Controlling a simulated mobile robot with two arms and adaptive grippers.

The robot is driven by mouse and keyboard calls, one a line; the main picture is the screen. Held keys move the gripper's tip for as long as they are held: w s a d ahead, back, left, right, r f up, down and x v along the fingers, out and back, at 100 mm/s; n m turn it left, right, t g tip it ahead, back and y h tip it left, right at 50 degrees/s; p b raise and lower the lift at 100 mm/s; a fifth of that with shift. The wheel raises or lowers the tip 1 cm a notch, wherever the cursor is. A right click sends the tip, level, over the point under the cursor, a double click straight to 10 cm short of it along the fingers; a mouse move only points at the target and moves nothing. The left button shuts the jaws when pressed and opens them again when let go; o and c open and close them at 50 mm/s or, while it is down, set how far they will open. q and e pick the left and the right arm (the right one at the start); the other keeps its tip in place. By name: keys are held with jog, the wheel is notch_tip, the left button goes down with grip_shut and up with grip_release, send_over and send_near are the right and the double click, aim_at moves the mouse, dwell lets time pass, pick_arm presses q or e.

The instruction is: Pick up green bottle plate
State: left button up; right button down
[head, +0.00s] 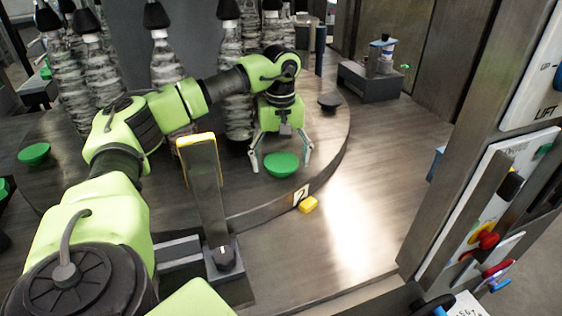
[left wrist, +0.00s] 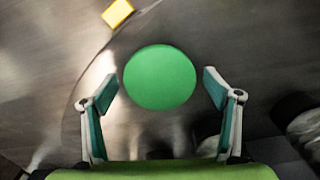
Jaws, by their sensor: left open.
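The green bottle plate (head: 281,164) is a small round green dish on the round turntable, near its front right edge. In the left wrist view the green plate (left wrist: 160,77) shows from above as a full disc. My left gripper (head: 281,168) is open above the plate, its fingers pointing down on either side of it. In the left wrist view my left gripper's fingertips (left wrist: 160,82) are spread left and right of the plate, with gaps on both sides. Nothing is held. My right gripper is not in view.
Another green dish (head: 34,153) lies on the turntable (head: 331,140) at the left. Several wrapped bottles with black tops (head: 167,65) stand behind my arm. A control panel (head: 488,225) stands at the right. The front right table is clear.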

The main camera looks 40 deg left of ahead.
pick_arm(q)
jog(key=c, duration=1.3)
jog(key=shift+c, duration=0.2)
